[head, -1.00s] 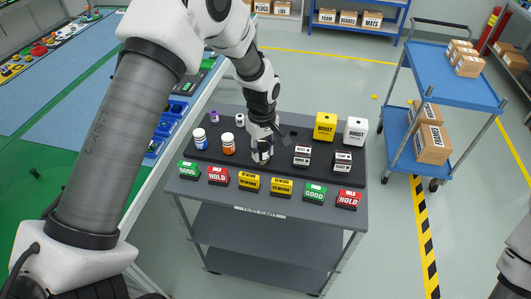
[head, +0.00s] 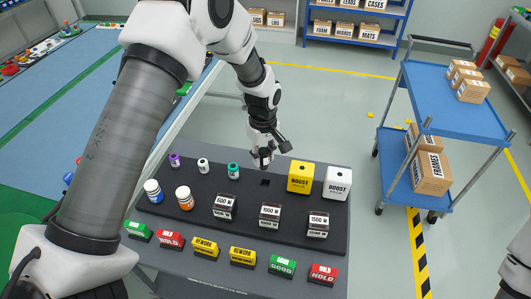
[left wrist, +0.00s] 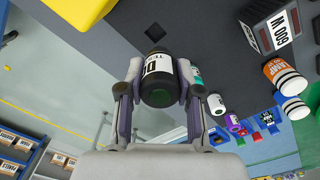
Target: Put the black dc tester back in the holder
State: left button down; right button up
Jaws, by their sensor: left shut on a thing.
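My left gripper (head: 264,158) is shut on the black dc tester (left wrist: 158,80), a black cylinder with a white label partly reading "D" and "TE". In the left wrist view the tester sits between the two fingers (left wrist: 158,92). In the head view the gripper points down near the back edge of the dark holder board (head: 200,225); the tester is hard to make out there. An empty dark square slot (head: 265,182) shows in the board just in front of the gripper; it also shows in the left wrist view (left wrist: 153,30). My right gripper is out of view.
The board also holds a yellow boost pack (head: 300,178), a white boost pack (head: 337,184), a green-capped bottle (head: 233,171), other bottles and watt-marked blocks (head: 270,216). Coloured tags (head: 243,257) line the front. A blue trolley (head: 450,95) with boxes stands at right.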

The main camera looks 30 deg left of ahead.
aim_at(265, 169)
pick_arm(q)
jog(key=f+b, duration=0.1)
jog(key=f, duration=0.1)
jog(key=w+f+b, duration=0.1)
jog(key=f+b, duration=0.1)
jog(key=f, duration=0.1)
jog(key=shift+w+f, duration=0.25)
jog(key=shift+f, duration=0.1)
jog(key=shift+f+b, duration=0.3)
jog(key=shift+s+f, duration=0.3)
jog(key=shift+s, duration=0.1)
jog(key=shift+w+f, duration=0.2)
jog(key=shift+w, duration=0.1)
jog(key=shift+s, duration=0.1)
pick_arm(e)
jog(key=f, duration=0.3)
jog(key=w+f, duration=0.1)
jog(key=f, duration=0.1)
pick_arm(q)
jog(key=shift+s+r, duration=0.1)
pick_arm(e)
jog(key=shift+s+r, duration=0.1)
pick_arm(q)
jog(key=shift+p, duration=0.3)
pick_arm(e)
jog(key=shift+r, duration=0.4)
